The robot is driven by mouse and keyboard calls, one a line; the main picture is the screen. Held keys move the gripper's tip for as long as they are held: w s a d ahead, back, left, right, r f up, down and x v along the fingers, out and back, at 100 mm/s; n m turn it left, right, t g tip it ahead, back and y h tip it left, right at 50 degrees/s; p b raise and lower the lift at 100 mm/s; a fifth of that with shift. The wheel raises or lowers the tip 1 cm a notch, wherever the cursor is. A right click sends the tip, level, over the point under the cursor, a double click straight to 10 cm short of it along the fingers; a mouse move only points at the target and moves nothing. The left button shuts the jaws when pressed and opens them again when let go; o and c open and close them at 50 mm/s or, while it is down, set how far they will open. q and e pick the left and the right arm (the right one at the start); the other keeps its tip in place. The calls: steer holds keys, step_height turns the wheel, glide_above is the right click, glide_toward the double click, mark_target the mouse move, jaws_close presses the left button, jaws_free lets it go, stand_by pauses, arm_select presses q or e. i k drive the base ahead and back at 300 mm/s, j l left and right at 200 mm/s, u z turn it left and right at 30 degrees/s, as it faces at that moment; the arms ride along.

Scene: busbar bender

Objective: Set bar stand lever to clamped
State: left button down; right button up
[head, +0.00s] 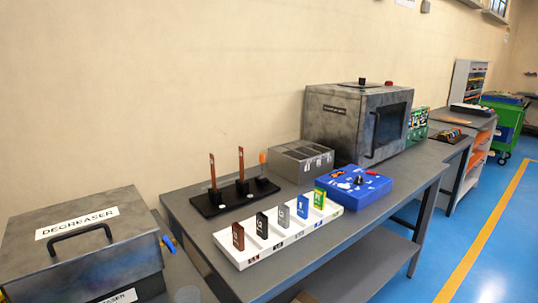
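A black stand (228,203) sits on the grey workbench near the wall, left of centre. Two thin copper-coloured bars stand upright in it, a left bar (213,170) and a right bar (241,163). A short upright piece with an orange tip (262,158) rises at the stand's right end; it looks like a lever, but its setting is too small to tell. Small pale round spots show on the base by the bars. Neither of my grippers is in view.
A white rack (283,238) with several coloured upright blocks lies in front of the stand. Behind and right are a grey box (300,162), a blue panel (353,188) and a large grey machine (340,122). A degreaser box (85,245) stands at left. Blue floor (480,200) is clear at right.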

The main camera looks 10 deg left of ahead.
mark_target(261, 156)
steer(key=i+l, duration=0.4)
steer(key=i, duration=0.15)
steer(key=i+l+z, duration=0.1)
steer(key=i+l, duration=0.35)
steer(key=i, duration=0.15)
